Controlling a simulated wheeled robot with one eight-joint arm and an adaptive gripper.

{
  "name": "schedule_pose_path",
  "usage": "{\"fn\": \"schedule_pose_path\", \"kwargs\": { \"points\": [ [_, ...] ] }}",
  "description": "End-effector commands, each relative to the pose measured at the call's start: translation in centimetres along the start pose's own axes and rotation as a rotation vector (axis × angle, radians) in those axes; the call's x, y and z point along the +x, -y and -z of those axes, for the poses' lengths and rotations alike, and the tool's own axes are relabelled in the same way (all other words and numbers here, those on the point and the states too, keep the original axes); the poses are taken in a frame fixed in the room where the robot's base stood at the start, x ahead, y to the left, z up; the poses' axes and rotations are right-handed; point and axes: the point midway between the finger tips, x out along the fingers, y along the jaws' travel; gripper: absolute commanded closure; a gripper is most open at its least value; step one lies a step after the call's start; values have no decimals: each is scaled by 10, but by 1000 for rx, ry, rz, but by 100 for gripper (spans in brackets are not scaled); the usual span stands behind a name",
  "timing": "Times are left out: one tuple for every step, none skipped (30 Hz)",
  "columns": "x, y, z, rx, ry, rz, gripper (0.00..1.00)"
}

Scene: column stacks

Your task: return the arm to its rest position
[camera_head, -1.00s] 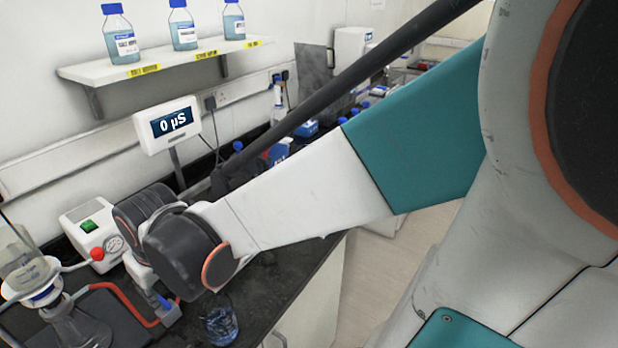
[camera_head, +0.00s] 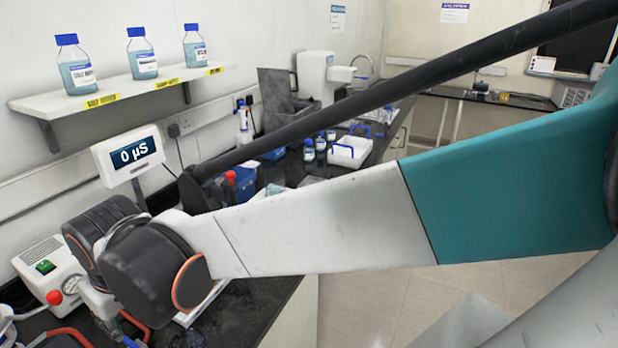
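My arm (camera_head: 320,228), white and teal with a dark rod above it, reaches from the right edge across the middle of the view. Its dark wrist joint (camera_head: 150,275) is at the lower left, over the black bench.
A display reading "0 µS" (camera_head: 128,155) stands just behind the wrist. A white box with a green switch (camera_head: 47,270) is left of it. A wall shelf (camera_head: 120,92) holds three blue-capped bottles. Floor (camera_head: 400,300) shows below the arm.

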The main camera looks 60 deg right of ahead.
Motion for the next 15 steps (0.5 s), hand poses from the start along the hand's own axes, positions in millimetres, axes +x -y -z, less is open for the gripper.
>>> {"fn": "schedule_pose_path", "kwargs": {
  "points": [
    [-5, -1, -6, 1, -12, 0, 70],
    [-8, -1, -9, 0, -21, 0, 70],
    [-13, -1, -13, -1, -36, 1, 70],
    [-17, -1, -16, -1, -48, 1, 70],
    [-20, 0, -20, -2, -61, 2, 70],
    [-25, 0, -24, -3, -79, 2, 70],
    [-28, 0, -28, -4, -92, 3, 70],
    [-32, 0, -32, -5, -106, 3, 70],
    [-35, 0, -36, -6, -122, 4, 70],
    [-38, 0, -39, -7, -135, 4, 70],
    [-40, 0, -42, -8, -146, 5, 70],
    [-43, 0, -46, -9, -160, 5, 70],
    [-44, 0, -48, -9, -170, 5, 70],
    [-46, 0, -51, -10, -178, 6, 70],
    [-47, 0, -53, -11, -188, 6, 70]
  ]
}}
